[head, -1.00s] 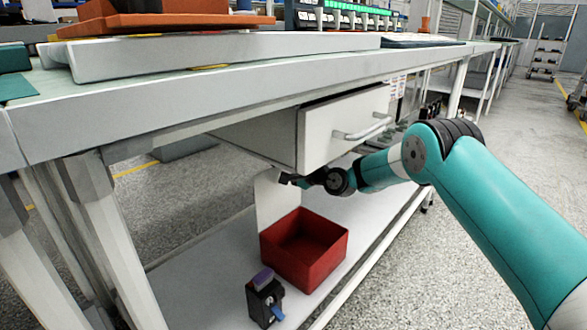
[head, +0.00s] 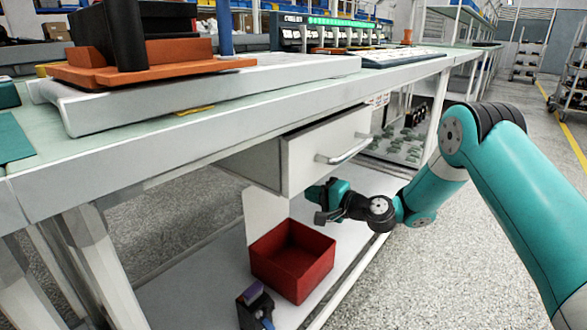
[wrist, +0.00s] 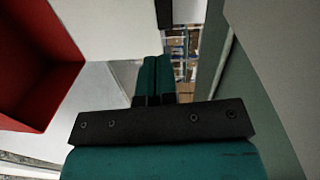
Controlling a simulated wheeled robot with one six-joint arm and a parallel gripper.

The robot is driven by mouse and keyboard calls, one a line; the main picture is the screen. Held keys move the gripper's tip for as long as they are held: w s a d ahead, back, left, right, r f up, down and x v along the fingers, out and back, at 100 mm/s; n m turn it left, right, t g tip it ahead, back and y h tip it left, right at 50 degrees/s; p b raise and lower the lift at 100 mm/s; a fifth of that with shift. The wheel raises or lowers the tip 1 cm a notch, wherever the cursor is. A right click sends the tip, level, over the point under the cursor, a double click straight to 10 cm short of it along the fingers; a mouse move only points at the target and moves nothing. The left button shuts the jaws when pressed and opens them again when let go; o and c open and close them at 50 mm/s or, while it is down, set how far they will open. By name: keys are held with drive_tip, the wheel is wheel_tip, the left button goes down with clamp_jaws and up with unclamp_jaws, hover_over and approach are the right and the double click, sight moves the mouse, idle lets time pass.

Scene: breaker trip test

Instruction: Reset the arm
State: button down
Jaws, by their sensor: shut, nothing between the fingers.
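My gripper (head: 322,217) is below the drawer and above the red bin's far right side in the head view. My teal arm reaches in from the right to it. In the wrist view my gripper (wrist: 154,98) has its two dark fingers together, with nothing between them.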

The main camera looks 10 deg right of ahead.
drive_tip(key=s+d+r+n+g+h, duration=0.25)
drive_tip(key=s+d+h, duration=0.2)
drive_tip(key=s, duration=0.55)
drive_tip(key=s+d+r+n+g+h, duration=0.1)
drive_tip(key=s+d+n+g+h, duration=0.4)
drive_tip(key=s, duration=0.6)
drive_tip(key=s+d+r+n+g+h, duration=0.1)
drive_tip(key=s+d+r+g+h, duration=0.15)
drive_tip(key=s+d, duration=0.6)
drive_tip(key=s+a+r+n+g+y+p, duration=0.1)
drive_tip(key=s+a+r+n+y+p, duration=0.15)
drive_tip(key=s+a+r, duration=0.45)
drive_tip(key=s+a+r+n+g+y+p, duration=0.1)
drive_tip(key=s+a+r+n, duration=0.4)
drive_tip(key=a, duration=0.5)
wheel_tip(320, 180, up, 36)
drive_tip(key=m+p, duration=0.1)
drive_tip(key=p, duration=3.6)
drive_tip(key=shift+d+f, duration=0.15)
drive_tip(key=shift+d, duration=0.25)
drive_tip(key=shift+a, duration=0.1)
